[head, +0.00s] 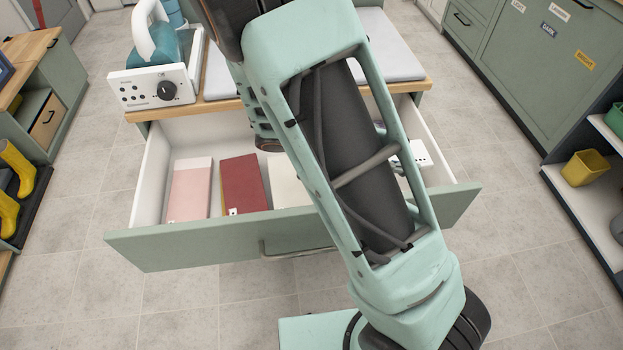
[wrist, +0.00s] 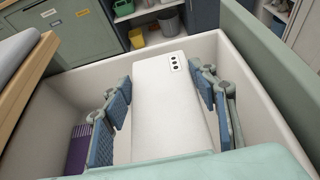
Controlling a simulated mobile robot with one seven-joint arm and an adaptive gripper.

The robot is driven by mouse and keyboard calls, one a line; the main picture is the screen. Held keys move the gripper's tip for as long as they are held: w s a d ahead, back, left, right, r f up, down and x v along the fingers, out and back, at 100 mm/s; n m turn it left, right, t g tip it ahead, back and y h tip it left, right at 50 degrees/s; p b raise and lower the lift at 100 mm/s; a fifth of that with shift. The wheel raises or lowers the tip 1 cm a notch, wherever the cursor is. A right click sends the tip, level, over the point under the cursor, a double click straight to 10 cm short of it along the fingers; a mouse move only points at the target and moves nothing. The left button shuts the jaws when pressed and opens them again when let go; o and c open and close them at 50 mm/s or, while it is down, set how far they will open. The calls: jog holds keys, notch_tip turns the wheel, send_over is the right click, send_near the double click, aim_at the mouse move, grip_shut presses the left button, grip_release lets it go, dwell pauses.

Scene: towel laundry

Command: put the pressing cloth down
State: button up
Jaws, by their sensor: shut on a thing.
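A white folded cloth (wrist: 172,100) with a black three-dot tag, which I take as the pressing cloth, is between the blue finger pads of my gripper (wrist: 164,92) in the wrist view. My gripper is shut on it, inside the walls of the open drawer (wrist: 105,73). I cannot tell whether the cloth touches the drawer floor.
In the drawer lie a pink folded cloth (head: 190,190), a red one (head: 243,184) and a cream one (head: 288,184). A purple item (wrist: 80,148) lies left of the gripper. A steam iron (head: 155,50) and control box stand on the counter above. The drawer front (head: 180,243) stands out over clear floor.

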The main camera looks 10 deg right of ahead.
notch_tip(320, 180, down, 10)
jog(key=b, duration=0.3)
jog(key=shift+f, duration=0.1)
dwell(0.3)
jog(key=o, duration=1.2)
jog(key=shift+c, duration=0.2)
jog(key=shift+r, duration=0.2)
jog(key=p+v, duration=0.2)
jog(key=v, duration=1)
jog(key=shift+f, duration=0.15)
